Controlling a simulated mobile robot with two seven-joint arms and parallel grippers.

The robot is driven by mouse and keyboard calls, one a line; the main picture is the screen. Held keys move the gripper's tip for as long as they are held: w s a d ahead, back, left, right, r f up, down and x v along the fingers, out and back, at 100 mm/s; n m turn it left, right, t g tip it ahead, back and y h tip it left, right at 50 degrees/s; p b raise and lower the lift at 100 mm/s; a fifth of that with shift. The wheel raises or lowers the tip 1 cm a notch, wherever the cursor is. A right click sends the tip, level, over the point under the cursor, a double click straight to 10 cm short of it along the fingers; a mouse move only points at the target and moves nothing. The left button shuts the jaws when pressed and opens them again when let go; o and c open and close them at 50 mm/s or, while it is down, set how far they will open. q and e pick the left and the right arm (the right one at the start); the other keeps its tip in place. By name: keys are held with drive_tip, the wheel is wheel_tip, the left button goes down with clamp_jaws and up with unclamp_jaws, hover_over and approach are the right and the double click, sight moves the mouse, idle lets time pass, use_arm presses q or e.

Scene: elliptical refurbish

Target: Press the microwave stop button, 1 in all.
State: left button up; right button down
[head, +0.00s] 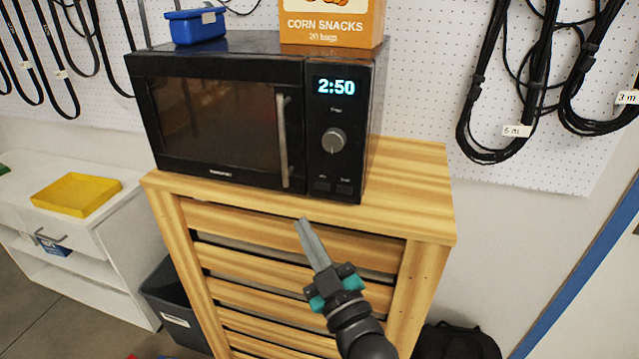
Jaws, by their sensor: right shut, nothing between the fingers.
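The black microwave (222,118) stands on a wooden cabinet with its door closed. Its lit display (336,87) reads 2:50, and a round knob (334,140) sits below it. Two small dark buttons are at the bottom of the panel, one on the left (322,186) and one on the right (344,189). Their labels are too small to read surely, so I cannot tell which is stop. My right gripper (303,224) is shut and empty, in front of the cabinet's upper slats and below the buttons, apart from the microwave. My left gripper is not in view.
A corn snacks box (332,24) and a blue container (195,26) sit on top of the microwave. The wooden cabinet top (410,180) is clear to the right. Black cables hang on the pegboard. A yellow tray (76,195) lies on a white shelf at left.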

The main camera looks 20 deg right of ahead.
sight(323, 186)
drive_tip(key=shift+w+d+b, duration=0.55)
drive_tip(key=shift+w+d, duration=0.3)
drive_tip(key=shift+w, duration=0.35)
drive_tip(key=shift+w+d+b, duration=0.5)
drive_tip(key=shift+w+d, duration=0.3)
drive_tip(key=shift+w, duration=0.45)
drive_tip(key=shift+w+d+b, duration=0.55)
drive_tip(key=shift+w+d, duration=0.3)
drive_tip(key=shift+w, duration=0.45)
drive_tip(key=shift+w+d, duration=0.4)
drive_tip(key=shift+w, duration=0.1)
idle(0.4)
drive_tip(key=shift+s+a+p, duration=0.4)
drive_tip(key=shift+s+p, duration=0.05)
drive_tip(key=shift+s, duration=0.15)
